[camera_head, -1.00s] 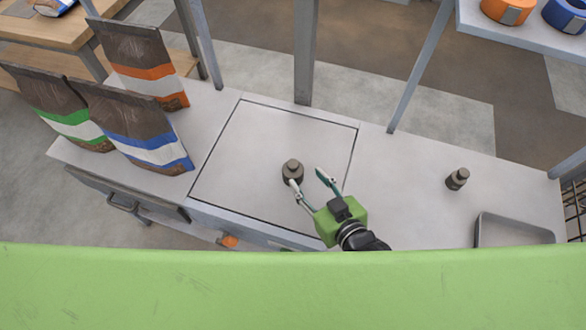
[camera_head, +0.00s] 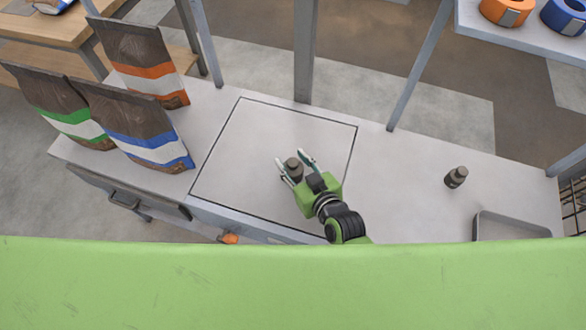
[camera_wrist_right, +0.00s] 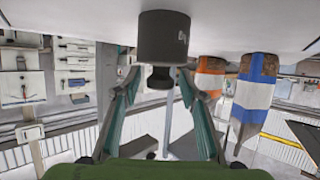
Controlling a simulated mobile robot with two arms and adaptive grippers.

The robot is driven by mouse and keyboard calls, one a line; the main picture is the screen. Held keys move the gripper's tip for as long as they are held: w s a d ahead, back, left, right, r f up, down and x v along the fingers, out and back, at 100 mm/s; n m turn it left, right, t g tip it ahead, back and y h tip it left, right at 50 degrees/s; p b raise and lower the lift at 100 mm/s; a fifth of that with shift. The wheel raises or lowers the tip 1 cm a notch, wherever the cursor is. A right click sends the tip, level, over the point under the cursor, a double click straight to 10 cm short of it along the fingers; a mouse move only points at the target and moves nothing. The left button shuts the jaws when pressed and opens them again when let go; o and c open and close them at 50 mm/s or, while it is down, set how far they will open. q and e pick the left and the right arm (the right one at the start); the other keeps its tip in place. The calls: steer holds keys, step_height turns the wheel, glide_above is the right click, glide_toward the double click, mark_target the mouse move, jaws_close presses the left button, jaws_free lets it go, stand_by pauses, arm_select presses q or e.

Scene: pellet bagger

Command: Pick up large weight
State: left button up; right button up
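The large weight (camera_head: 293,169), a dark grey cylinder with a narrower knob on top, stands on the square plate (camera_head: 235,150). My right gripper (camera_head: 291,158) is open, with one finger on each side of the weight. In the right wrist view the picture appears upside down. The weight (camera_wrist_right: 163,36) shows there at the top centre, its knob between the two open fingers (camera_wrist_right: 158,84). Gaps show beside the knob, so I see no grip on it. My palm partly hides the weight in the head view. My left gripper is not in view.
A smaller dark weight (camera_head: 456,177) stands on the right of the table, near a grey metal tray (camera_head: 512,226). Three pellet bags, orange (camera_head: 140,62), green (camera_head: 60,105) and blue (camera_head: 140,125), stand at the left. A post (camera_head: 305,50) rises behind the plate.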

jaws_close()
steer(key=shift+w+r, duration=0.15)
steer(key=shift+r, duration=0.05)
steer(key=shift+r, duration=0.1)
steer(key=shift+r, duration=1.45)
steer(key=s+r+b, duration=0.1)
steer(key=s+r, duration=0.9)
steer(key=s, duration=0.4)
